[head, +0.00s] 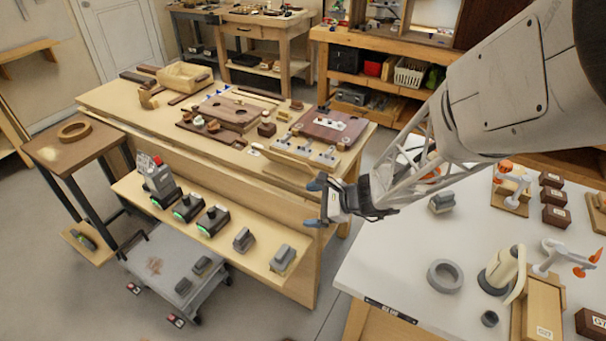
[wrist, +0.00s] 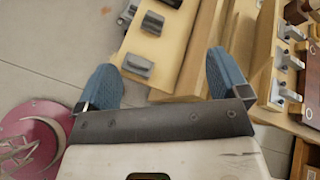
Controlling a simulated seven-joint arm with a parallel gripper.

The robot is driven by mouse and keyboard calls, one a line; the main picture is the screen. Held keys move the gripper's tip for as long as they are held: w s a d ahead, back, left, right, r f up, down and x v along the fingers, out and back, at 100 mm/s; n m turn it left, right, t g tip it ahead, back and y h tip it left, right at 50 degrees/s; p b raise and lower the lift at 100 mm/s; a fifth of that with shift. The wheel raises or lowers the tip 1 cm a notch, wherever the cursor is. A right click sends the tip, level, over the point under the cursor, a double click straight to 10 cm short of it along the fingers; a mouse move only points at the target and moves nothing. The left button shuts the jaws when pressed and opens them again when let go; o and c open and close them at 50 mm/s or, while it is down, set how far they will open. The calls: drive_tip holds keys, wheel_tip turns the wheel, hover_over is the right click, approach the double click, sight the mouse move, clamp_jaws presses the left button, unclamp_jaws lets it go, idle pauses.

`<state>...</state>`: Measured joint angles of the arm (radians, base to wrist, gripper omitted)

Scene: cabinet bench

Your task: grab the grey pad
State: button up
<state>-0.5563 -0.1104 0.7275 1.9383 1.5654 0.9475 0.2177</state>
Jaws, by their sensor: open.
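Several grey block-like pads are in view, and I cannot tell which one the task means. Two lie on the low front shelf of the wooden bench: an end pad (head: 283,257) and a second pad (head: 243,239). Others are a pad (head: 440,203) on the white table and two on the grey cart. The wrist view shows a grey pad (wrist: 137,65) on the shelf beyond my fingers, with another pad (wrist: 152,22) farther off. My gripper (head: 316,204) is open and empty, in the air beside the bench's right end. Its blue fingertips also show in the wrist view (wrist: 162,72).
The bench shelf (head: 140,189) also carries dark tools with green lights. The bench top holds wooden boards and a wooden box (head: 183,77). The white table (head: 385,270) holds a grey ring (head: 445,276) and clamps. Grey floor lies between bench and table.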

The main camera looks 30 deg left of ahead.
drive_tip(key=s+a+f+m+y, duration=0.1)
drive_tip(key=a+f+m, duration=0.2)
drive_tip(key=a+f, duration=0.55)
drive_tip(key=m+t, duration=0.2)
drive_tip(key=m, duration=0.2)
approach(242, 233)
drive_tip(key=d, duration=0.2)
drive_tip(key=shift+a+r+y, duration=0.1)
drive_tip(key=shift+a+y, duration=0.05)
drive_tip(key=shift+y, duration=0.15)
drive_tip(key=shift+a, duration=0.1)
drive_tip(key=shift+x, duration=3.25)
drive_tip(key=shift+x, duration=2.6)
drive_tip(key=c, duration=0.8)
